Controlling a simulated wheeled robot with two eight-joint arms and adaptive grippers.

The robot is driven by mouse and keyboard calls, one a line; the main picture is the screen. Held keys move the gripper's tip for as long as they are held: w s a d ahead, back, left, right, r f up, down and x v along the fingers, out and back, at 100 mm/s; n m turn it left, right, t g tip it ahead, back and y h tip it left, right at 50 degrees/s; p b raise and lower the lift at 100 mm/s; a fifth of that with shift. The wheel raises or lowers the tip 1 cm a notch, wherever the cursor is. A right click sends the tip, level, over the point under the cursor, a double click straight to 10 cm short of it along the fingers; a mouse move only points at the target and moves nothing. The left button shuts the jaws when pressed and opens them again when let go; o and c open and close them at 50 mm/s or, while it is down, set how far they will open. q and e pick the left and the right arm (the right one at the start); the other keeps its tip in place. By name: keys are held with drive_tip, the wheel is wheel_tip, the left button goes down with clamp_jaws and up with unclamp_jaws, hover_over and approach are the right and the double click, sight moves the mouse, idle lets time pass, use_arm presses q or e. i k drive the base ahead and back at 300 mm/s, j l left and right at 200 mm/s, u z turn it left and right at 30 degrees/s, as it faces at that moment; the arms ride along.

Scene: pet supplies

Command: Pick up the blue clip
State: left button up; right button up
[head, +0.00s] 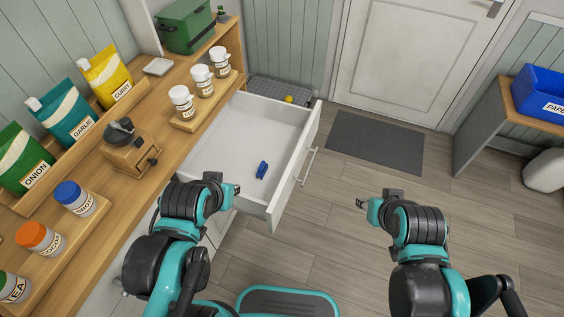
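The blue clip (262,170) lies on the white floor of the open drawer (310,133), a little right of the drawer's middle. My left gripper (237,189) is over the near part of the drawer, to the left of the clip and nearer to me, apart from it. It is small in view and I cannot tell whether its fingers are open. My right gripper (361,203) is over the wooden floor, right of the drawer front and away from the clip. Its finger opening is too small to make out. Nothing hides the clip.
The wooden counter (110,187) on the left holds spice pouches, jars and a coffee grinder (130,150). White shakers (181,100) stand above the drawer's left side. The drawer handle (308,167) sticks out to the right. A grey mat (375,142) lies before the door.

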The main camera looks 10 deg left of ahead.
sight(263, 168)
drive_tip(key=u, duration=2.2)
drive_tip(key=k+z, duration=0.1)
drive_tip(key=z, duration=1.6)
drive_tip(key=i+l+u, duration=0.1)
drive_tip(key=l, duration=0.25)
drive_tip(key=i+l+u, duration=0.1)
drive_tip(key=l, duration=0.25)
drive_tip(key=i+l, duration=0.1)
drive_tip(key=l, duration=0.3)
drive_tip(key=u, duration=0.05)
